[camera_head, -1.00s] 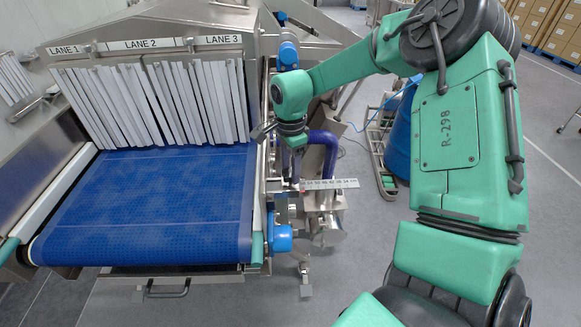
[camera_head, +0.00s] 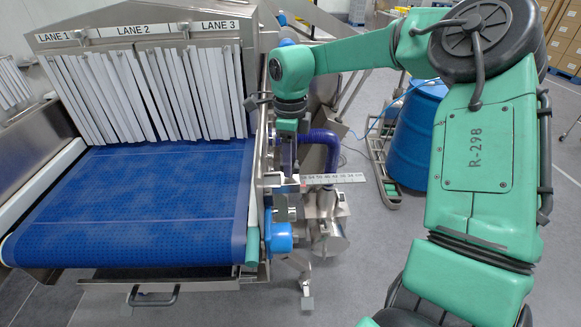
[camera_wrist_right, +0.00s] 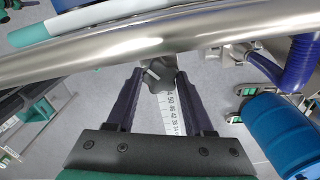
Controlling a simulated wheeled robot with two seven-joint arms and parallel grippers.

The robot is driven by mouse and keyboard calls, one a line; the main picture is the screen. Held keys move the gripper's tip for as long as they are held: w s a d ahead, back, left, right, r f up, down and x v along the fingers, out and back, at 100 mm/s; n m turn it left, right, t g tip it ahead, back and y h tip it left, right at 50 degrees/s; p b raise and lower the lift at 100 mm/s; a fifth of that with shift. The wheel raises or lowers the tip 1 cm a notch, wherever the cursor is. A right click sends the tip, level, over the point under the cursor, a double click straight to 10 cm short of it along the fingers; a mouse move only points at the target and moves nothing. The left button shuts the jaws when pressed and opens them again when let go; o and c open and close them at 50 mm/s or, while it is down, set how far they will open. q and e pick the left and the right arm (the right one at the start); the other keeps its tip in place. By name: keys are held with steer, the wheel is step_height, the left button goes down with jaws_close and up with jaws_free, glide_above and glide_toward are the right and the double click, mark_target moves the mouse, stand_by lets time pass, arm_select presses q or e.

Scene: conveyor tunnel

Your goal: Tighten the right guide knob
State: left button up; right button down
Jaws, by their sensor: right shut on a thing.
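The right guide knob (camera_wrist_right: 158,77) is a dark, lobed knob beside a bright metal rail, in the right wrist view. My right gripper (camera_wrist_right: 159,82) has one dark finger on each side of it and is shut on it. In the head view the same gripper (camera_head: 288,172) points down beside the right edge of the conveyor, where the knob is too small and covered to make out. A white ruler scale (camera_head: 336,179) sticks out to the right just there; the scale (camera_wrist_right: 171,112) also runs below the knob in the wrist view. My left gripper is not in view.
The blue conveyor belt (camera_head: 130,205) leads into a tunnel with white strip curtains (camera_head: 150,95) under lane signs. A blue motor (camera_head: 278,238) sits below the gripper. A purple hose (camera_head: 330,150) and a blue drum (camera_head: 415,125) stand to the right. Floor is open farther right.

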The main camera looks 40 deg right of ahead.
steer(key=m+b, duration=0.2)
steer(key=m, duration=0.3)
steer(key=shift+m, duration=0.3)
steer(key=m+b, duration=0.1)
steer(key=m, duration=0.2)
steer(key=shift+m, duration=0.3)
steer(key=m+b, duration=0.1)
steer(key=m, duration=0.2)
steer(key=shift+m, duration=0.3)
steer(key=m+b, duration=0.1)
steer(key=m, duration=0.5)
steer(key=shift+d+r+b, duration=0.1)
steer(key=shift+b, duration=0.25)
steer(key=m, duration=0.6)
steer(key=shift+m, duration=0.4)
steer(key=shift+c, duration=1.4)
jaws_free()
